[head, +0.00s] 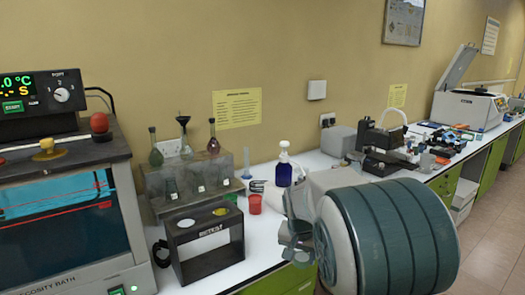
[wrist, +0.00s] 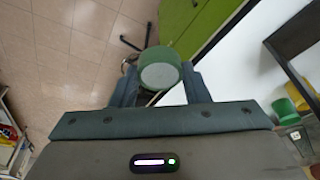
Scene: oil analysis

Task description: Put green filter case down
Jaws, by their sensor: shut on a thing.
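The green filter case (wrist: 160,77) is a short green cylinder with a pale round end, in the middle of the wrist view. My gripper (wrist: 162,85) is shut on it, with one finger on either side. In the head view my gripper (head: 297,232) is at the front edge of the white counter (head: 268,232), right of the black RETEST box (head: 208,243). There the case is mostly hidden by the fingers and hard to make out. In the wrist view the floor and a green cabinet door lie behind the case, with the counter edge to its right.
A flask rack (head: 190,180) and the viscosity bath (head: 62,215) are at left. Some bare counter lies between the RETEST box and my gripper.

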